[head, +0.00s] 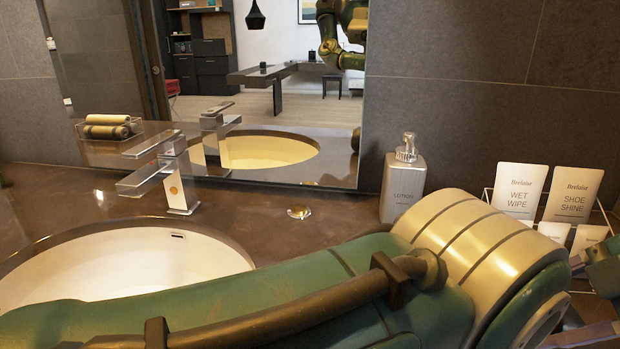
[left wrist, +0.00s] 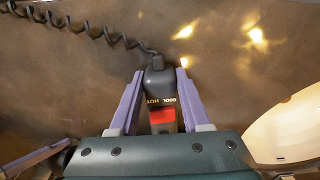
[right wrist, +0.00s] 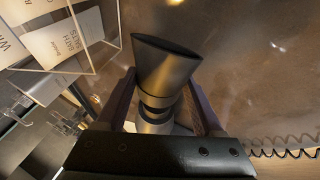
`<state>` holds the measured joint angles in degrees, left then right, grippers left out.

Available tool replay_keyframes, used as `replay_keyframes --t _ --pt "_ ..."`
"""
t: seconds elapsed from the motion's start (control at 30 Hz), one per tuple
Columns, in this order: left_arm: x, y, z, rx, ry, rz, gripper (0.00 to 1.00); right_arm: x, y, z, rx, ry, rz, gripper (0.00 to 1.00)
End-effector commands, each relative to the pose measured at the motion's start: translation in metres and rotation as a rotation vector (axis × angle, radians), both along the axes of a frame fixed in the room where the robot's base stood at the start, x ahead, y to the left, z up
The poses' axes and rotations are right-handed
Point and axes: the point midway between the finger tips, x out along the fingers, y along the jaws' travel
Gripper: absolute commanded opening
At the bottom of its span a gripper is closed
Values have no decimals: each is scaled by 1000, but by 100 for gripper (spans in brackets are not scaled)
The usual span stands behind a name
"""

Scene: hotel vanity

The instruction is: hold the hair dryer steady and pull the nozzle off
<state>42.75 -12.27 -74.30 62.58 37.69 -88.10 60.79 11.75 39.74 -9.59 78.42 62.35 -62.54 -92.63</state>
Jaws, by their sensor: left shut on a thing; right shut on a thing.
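The hair dryer's dark handle (left wrist: 158,85), with "COOL HOT" lettering and a red switch, shows in the left wrist view. My left gripper (left wrist: 160,72) is shut on it, one purple finger on each side. In the right wrist view the metallic nozzle (right wrist: 164,72) points its wide, flat dark mouth up the picture. My right gripper (right wrist: 163,88) has a finger on each side and is shut on it. Below the nozzle are a dark ring and a paler part; whether the nozzle is seated on the barrel cannot be told. In the head view my arm hides the dryer.
A white sink (head: 120,262) with a chrome faucet (head: 160,172) is at left. A lotion bottle (head: 404,180) stands near the wall. A clear card rack (head: 488,195) stands at right. A coiled cord (left wrist: 85,28) runs from the handle. The counter around the drain knob (head: 299,212) is clear.

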Motion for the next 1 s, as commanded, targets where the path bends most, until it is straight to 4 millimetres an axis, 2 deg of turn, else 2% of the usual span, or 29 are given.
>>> replay_keyframes --t 0.57,1.0 --pt "0 2 -1 5 3 4 0 -1 -6 1 0 -1 0 0" --pt "0 2 -1 5 3 4 0 -2 -19 36 -2 -2 -1 0"
